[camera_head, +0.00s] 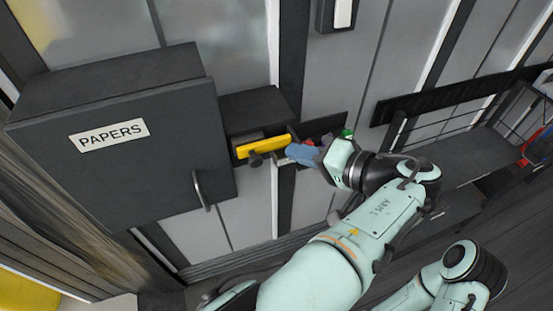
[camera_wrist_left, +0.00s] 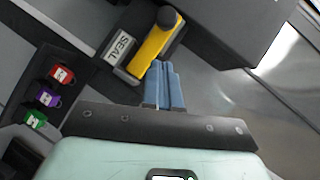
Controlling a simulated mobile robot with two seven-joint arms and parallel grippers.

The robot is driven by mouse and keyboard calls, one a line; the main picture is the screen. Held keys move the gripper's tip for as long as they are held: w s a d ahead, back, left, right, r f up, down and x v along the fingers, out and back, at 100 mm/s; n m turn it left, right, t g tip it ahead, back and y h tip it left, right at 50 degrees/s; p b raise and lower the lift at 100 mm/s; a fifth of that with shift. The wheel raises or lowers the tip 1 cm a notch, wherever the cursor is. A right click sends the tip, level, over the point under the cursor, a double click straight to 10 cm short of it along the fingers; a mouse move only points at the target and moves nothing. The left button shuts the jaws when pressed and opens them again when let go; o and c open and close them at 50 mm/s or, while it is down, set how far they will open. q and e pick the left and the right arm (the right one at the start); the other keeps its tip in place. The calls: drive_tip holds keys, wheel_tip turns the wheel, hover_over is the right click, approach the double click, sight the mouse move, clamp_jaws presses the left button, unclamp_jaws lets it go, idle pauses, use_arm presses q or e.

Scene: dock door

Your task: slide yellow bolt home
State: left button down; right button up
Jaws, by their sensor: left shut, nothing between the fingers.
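The yellow bolt (camera_head: 263,146) lies lengthwise in a dark housing on the door, right of the papers box. It also shows in the left wrist view (camera_wrist_left: 150,52), with a dark round knob (camera_wrist_left: 168,18) at its far end. My left gripper (camera_head: 296,152) is just right of the bolt in the head view. Its blue fingers (camera_wrist_left: 164,76) are together and empty, with their tips close to the bolt's near end. I cannot tell whether they touch it. My right gripper is not in view.
A dark box labelled PAPERS (camera_head: 120,150) with a handle juts out on the left. Red (camera_wrist_left: 62,74), purple (camera_wrist_left: 48,98) and green (camera_wrist_left: 36,120) tags are nearby. A dark rack (camera_head: 465,155) stands at the right.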

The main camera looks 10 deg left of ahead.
sight(256, 154)
use_arm(q)
drive_tip(key=a, duration=0.1)
drive_tip(key=a+f, duration=0.1)
drive_tip(key=a, duration=0.1)
drive_tip(key=shift+s+a+f, duration=0.1)
drive_tip(key=shift+a+f, duration=0.2)
drive_tip(key=shift+f, duration=0.1)
drive_tip(key=shift+s+a+f, duration=0.15)
drive_tip(key=shift+s+a, duration=0.2)
drive_tip(key=shift+a, duration=0.05)
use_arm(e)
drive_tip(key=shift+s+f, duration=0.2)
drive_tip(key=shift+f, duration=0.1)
use_arm(q)
drive_tip(key=shift+w, duration=0.1)
